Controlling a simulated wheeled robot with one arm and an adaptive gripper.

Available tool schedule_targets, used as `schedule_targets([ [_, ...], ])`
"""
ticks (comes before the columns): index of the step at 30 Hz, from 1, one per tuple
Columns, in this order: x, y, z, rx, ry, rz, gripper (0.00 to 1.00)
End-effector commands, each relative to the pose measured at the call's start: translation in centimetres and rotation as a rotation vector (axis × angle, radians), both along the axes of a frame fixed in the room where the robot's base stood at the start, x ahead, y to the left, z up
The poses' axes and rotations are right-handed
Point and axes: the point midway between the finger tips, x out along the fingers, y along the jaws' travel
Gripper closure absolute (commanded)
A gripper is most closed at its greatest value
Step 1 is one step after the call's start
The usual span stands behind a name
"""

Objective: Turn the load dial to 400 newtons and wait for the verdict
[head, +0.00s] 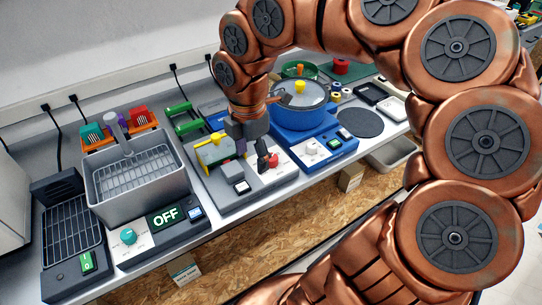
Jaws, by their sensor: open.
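A grey bench unit (222,200) stands mid-bench with a yellow part (215,152) on top and a small display box (240,186). A red knob (272,160) sits at its right side, with small markings near it too small to read. This may be the load dial; I cannot tell for sure. My gripper (253,148) hangs over this unit, its dark fingers open and just left of and above the red knob. Whether a finger touches the knob is unclear. The gripper hides part of the unit's back.
To the left, a grey tank unit (137,185) has a teal dial (128,236) and a display reading OFF (166,215). To the right, a blue pot (300,108) sits on a blue base with a white dial (311,147). A dark round pad (360,122) lies beyond.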

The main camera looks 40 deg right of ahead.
Motion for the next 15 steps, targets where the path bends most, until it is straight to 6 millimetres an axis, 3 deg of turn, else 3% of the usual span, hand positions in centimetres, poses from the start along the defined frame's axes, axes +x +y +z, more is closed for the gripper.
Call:
schedule_targets([
  [6,4.3,-5.1,-1.6,0.012,-0.022,0.348,0.34],
  [15,6.2,-9.8,-4.0,0.011,-0.008,0.598,0.34],
])
